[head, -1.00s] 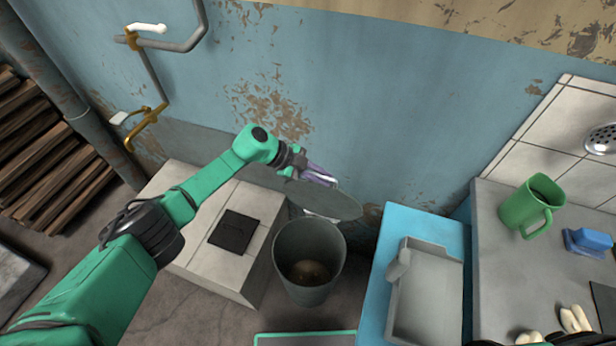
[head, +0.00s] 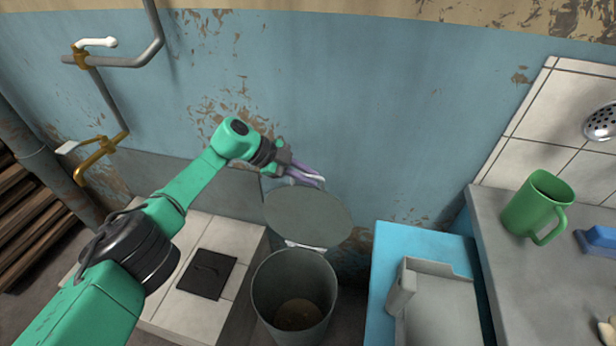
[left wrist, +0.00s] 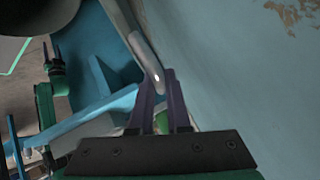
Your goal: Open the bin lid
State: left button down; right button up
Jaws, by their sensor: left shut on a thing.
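The grey bin (head: 294,295) stands on the floor with its mouth uncovered, and its inside shows. Its round grey lid (head: 308,217) is raised behind the rim, tilted back toward the wall and joined at the back hinge (head: 305,246). My left gripper (head: 306,175) is at the lid's upper edge, close to the wall. In the left wrist view its purple fingers (left wrist: 164,100) are shut on the grey lid handle (left wrist: 146,58).
A tiled block (head: 190,310) with a black plate (head: 207,274) is left of the bin. A blue cabinet (head: 400,236) with a grey tray (head: 440,265) stands to the right. A green mug (head: 536,206) is on the counter. The blue wall (head: 400,110) is close behind.

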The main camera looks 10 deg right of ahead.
pick_arm(q)
jog(key=c, duration=0.9)
grip_release()
jog(key=shift+s, duration=0.1)
jog(key=shift+a, duration=0.1)
jog(key=shift+a+r, duration=0.25)
jog(key=v, duration=1.4)
jog(key=shift+d, duration=0.1)
